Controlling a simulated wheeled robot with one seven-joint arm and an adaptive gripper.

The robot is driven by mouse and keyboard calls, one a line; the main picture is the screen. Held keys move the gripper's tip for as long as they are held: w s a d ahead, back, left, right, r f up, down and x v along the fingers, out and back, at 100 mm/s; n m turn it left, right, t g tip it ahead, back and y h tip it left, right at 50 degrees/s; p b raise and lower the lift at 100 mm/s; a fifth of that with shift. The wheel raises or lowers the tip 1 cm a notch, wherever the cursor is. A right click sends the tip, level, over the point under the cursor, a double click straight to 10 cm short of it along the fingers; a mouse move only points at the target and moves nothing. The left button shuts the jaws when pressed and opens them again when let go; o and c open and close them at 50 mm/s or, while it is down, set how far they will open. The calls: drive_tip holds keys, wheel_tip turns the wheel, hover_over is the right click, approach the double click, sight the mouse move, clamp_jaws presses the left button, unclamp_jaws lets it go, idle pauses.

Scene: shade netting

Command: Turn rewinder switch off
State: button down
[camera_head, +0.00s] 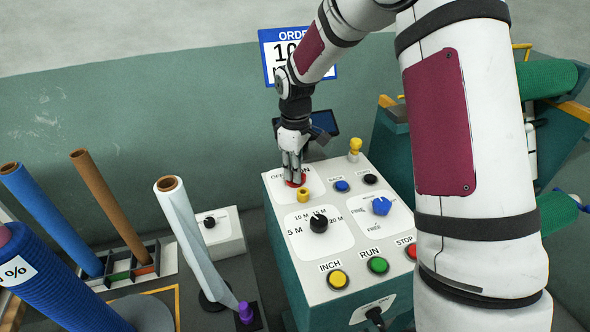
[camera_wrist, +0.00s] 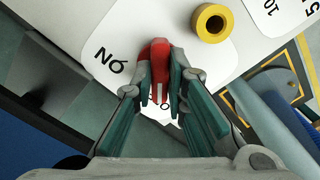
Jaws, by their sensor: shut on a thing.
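The rewinder switch (camera_wrist: 160,60) is a red rotary knob on a white label plate (camera_wrist: 119,55) marked ON, with a partly hidden second marking. In the head view the red switch (camera_head: 296,183) sits at the back left corner of the control box (camera_head: 335,275), mostly hidden by my gripper (camera_head: 292,172). In the wrist view my gripper (camera_wrist: 160,85) is shut on the red knob, with one finger on each side of it. The lettering under the fingers is largely hidden.
Black (camera_head: 319,224) and blue (camera_head: 381,206) knobs and INCH, RUN and STOP buttons share the panel. Rolls and tubes (camera_head: 190,235) stand left.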

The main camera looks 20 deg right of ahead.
drive_tip(key=c, duration=1.6)
unclamp_jaws()
wheel_tip(320, 180, up, 12)
drive_tip(key=shift+r, duration=0.1)
